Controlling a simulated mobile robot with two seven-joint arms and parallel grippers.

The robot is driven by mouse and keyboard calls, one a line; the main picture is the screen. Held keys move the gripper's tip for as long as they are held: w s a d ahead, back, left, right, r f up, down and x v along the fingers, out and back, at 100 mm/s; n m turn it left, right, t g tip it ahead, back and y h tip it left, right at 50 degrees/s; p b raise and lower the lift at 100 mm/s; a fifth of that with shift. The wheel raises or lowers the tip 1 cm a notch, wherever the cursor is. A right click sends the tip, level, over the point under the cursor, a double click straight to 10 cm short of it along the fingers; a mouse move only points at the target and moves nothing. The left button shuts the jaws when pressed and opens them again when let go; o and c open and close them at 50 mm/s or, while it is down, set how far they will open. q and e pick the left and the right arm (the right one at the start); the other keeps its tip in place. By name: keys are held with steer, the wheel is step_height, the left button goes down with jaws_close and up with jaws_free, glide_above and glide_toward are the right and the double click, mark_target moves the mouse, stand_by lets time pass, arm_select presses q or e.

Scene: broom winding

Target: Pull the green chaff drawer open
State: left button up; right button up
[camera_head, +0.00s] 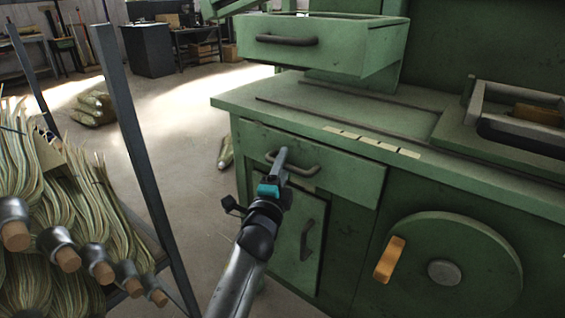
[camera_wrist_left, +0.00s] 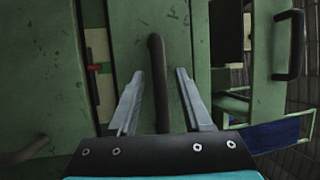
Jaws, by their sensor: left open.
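The green drawer (camera_head: 348,177) is in the front of the green bench, just under the worktop, and looks shut or nearly so. Its dark bar handle (camera_head: 305,170) is partly hidden by my left gripper (camera_head: 282,160). In the left wrist view, the handle (camera_wrist_left: 157,60) lies between the two spread fingers of my left gripper (camera_wrist_left: 160,76), with a gap on each side. The gripper is open around the handle and not closed on it. My right gripper is not in view.
A green box with a dark handle (camera_head: 287,40) stands above the worktop (camera_head: 240,100). Below the drawer is a door with a handle (camera_head: 307,240); a wheel with an orange grip (camera_head: 389,260) is to the right. A rack of brooms (camera_head: 75,240) stands left, with floor between.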

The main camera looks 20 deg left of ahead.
arm_select(q)
jaws_close()
stand_by(0.3)
stand_by(1.1)
